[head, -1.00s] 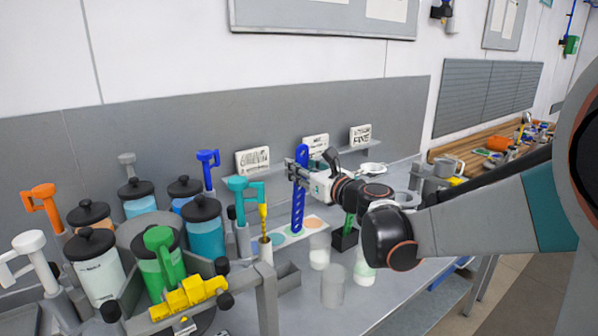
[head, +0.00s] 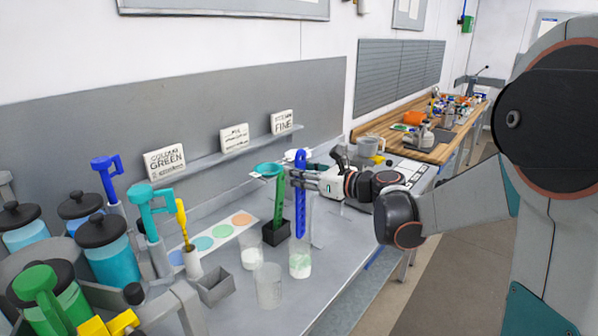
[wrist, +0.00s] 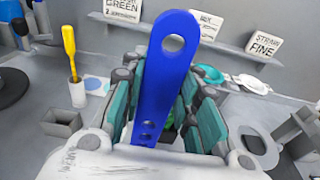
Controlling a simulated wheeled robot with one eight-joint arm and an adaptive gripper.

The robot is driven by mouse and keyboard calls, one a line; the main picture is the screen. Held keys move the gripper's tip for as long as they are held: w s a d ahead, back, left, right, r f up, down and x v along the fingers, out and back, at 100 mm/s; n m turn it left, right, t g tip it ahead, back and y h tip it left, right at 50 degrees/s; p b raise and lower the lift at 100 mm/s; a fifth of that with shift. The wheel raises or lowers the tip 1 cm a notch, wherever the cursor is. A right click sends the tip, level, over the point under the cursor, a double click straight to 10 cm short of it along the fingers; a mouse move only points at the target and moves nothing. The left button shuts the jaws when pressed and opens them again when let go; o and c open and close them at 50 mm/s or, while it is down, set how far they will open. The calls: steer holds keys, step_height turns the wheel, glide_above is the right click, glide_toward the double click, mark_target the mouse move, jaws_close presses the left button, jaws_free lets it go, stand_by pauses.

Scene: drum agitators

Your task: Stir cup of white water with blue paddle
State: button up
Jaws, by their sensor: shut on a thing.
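My gripper (head: 304,181) is shut on the blue paddle (head: 301,165), a flat bar with holes, held upright. In the wrist view, the paddle (wrist: 172,75) stands between the teal finger pads. Its lower end is over or just inside the mouth of a clear cup with pale, faintly green-tinted white liquid (head: 300,267); I cannot tell whether it is inside. Another clear cup with white contents (head: 251,258) stands to the left. A third clear cup (head: 268,287), seemingly empty, is nearer the front. The cups are hidden in the wrist view.
A green paddle (head: 279,200) stands in a black holder (head: 276,233) just behind the cups. A grey open box (head: 214,289) and a yellow-handled tool (head: 183,222) are at left. A teal funnel (head: 268,169) is behind. The table's front right is clear.

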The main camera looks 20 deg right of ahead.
mark_target(302, 214)
steer(key=shift+f+b, duration=4.55)
steer(key=shift+f, duration=1.75)
steer(key=shift+w+a, duration=0.1)
